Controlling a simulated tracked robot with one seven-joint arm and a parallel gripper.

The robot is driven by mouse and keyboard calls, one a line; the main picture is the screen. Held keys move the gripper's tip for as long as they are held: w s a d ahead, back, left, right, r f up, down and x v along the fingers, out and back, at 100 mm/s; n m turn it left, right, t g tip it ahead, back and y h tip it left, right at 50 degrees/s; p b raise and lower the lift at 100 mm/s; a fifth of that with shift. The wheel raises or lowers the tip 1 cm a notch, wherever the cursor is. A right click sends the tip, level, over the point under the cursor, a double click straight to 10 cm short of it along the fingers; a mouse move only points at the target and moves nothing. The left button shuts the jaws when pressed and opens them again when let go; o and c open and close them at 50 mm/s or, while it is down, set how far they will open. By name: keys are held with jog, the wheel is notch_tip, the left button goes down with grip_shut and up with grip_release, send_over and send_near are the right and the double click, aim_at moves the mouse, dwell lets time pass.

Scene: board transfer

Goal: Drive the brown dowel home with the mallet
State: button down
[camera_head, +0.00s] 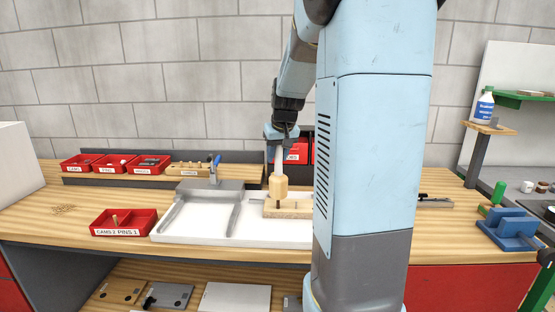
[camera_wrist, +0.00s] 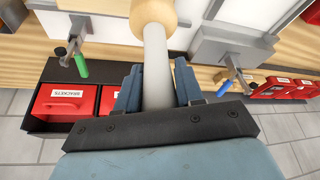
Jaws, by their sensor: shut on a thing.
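The mallet has a pale wooden head (camera_head: 277,188) and a light grey handle (camera_head: 278,158). My gripper (camera_head: 280,136) is shut on the handle, with the head hanging below it, over or against the wooden board (camera_head: 299,209) on the white work surface. In the wrist view, my gripper (camera_wrist: 158,75) has the handle (camera_wrist: 155,60) between its blue fingers, and the mallet head (camera_wrist: 153,14) is at the top edge. The head and my arm hide part of the board.
A grey metal fixture (camera_head: 209,190) stands left of the board. A red bin labelled cams and pins (camera_head: 124,223) sits at the front left. Several red bins line the back shelf. A blue vise (camera_head: 509,229) stands at the right. My column hides the bench to the board's right.

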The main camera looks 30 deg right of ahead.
jog(key=shift+r, duration=0.25)
jog(key=shift+f, duration=1.35)
jog(key=shift+r, duration=0.1)
jog(key=shift+r, duration=1.05)
jog(key=shift+f, duration=1.25)
jog(key=shift+r, duration=0.15)
